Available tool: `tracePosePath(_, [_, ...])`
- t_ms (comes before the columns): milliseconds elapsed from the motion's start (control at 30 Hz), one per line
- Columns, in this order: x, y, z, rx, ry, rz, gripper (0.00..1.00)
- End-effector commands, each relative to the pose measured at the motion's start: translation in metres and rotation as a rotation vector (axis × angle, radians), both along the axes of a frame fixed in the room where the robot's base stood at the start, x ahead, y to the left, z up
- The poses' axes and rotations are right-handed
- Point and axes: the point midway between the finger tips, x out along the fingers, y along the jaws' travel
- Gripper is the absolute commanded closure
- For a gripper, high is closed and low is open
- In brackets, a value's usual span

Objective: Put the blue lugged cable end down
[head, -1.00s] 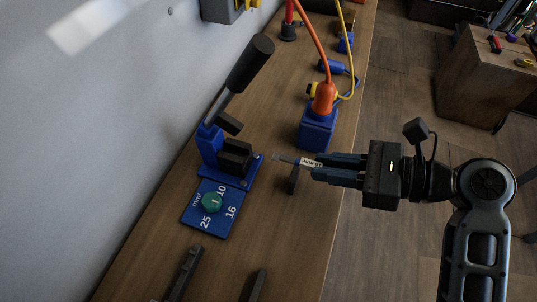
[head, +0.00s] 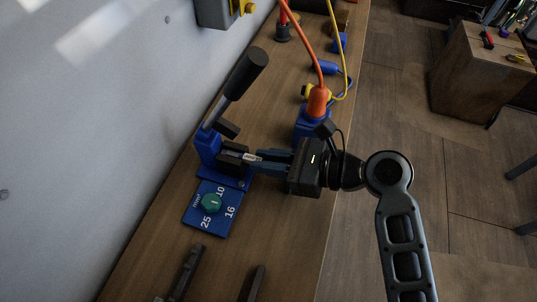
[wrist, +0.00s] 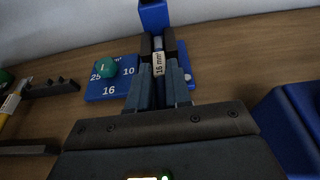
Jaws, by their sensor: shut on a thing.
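My gripper (head: 258,161) is shut on the blue lugged cable end (wrist: 158,66), which carries a white "16 mm²" label. The label also shows at the fingertips in the head view. In the wrist view the cable end points away from me, and its front part lies between the two dark blocks of the blue lever press (head: 207,146). Whether it touches the blocks I cannot tell. The press handle (head: 246,73) is tilted up. The front of the lug is mostly hidden.
A blue dial plate (head: 229,212) with a green knob (head: 211,202) lies before the press. Dark notched racks (head: 187,270) stand nearer, one holding a yellow item (wrist: 12,103). A blue block (head: 308,124) with an orange cable plug (head: 317,101) stands behind my gripper. The wall is at left.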

Motion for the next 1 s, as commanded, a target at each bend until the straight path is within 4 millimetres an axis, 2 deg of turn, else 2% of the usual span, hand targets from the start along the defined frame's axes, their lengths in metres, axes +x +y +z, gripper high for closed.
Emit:
tracePosePath(367, [-0.0001,-0.0005,-0.0044,0.000,0.001,0.000,1.00])
tracePosePath(400, [-0.0001,-0.0005,-0.0049,-0.001,0.001,0.000,0.80])
tracePosePath(633, [-0.0001,-0.0005,-0.0046,0.000,0.000,0.000,0.58])
tracePosePath(1000, [0.0002,-0.0004,-0.0066,0.001,-0.001,0.000,0.56])
